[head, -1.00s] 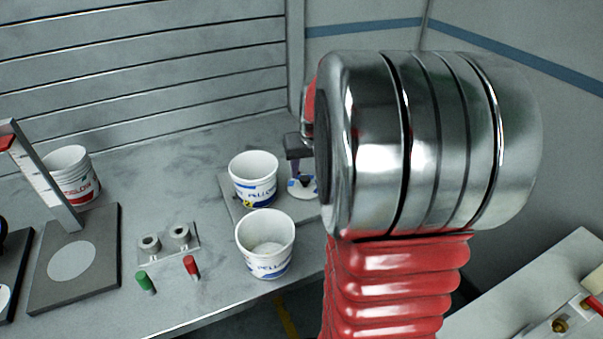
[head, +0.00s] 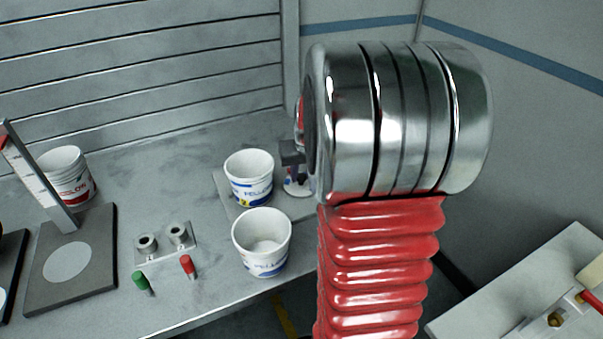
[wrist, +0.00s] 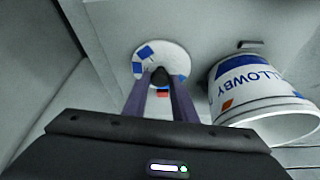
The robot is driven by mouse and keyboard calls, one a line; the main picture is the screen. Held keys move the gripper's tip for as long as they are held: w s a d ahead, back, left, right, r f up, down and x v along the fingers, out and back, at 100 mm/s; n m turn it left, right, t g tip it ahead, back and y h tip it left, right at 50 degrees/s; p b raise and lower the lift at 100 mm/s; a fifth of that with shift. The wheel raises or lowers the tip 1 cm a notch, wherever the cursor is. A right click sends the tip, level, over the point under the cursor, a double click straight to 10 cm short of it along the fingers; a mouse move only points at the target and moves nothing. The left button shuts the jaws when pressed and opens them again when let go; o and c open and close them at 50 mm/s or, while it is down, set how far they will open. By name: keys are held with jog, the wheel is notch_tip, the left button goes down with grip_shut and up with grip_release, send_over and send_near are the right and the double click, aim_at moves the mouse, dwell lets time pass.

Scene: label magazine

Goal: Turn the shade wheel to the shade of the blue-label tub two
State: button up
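The shade wheel is a small white disc (wrist: 176,55) with blue patches and a dark knob (wrist: 159,74) at its middle. A small red-orange and blue mark shows just below it between my fingers. My gripper (wrist: 159,80) has its two purple fingers on either side of the knob, with no clear gap, and looks shut on it. In the head view the wheel (head: 298,190) is partly hidden by my gripper and wrist. A blue-label tub (head: 252,187) with a small yellow mark stands beside it. It also shows in the wrist view (wrist: 255,85). Another blue-label tub (head: 262,252) stands in front, holding something pale.
A red-label tub (head: 68,180) stands at the left behind a dark plate with a pale disc (head: 68,262) and a slanted post. A holder with two sockets (head: 165,243), a green peg (head: 141,281) and a red peg (head: 188,265) lie mid-table. A side table is at lower right.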

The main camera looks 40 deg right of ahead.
jog(key=c, duration=0.5)
jog(key=shift+m, duration=0.3)
jog(key=o, duration=1.1)
jog(key=shift+c, duration=0.2)
jog(key=shift+r, duration=0.15)
jog(key=v, duration=1.3)
jog(key=shift+a+r, duration=0.2)
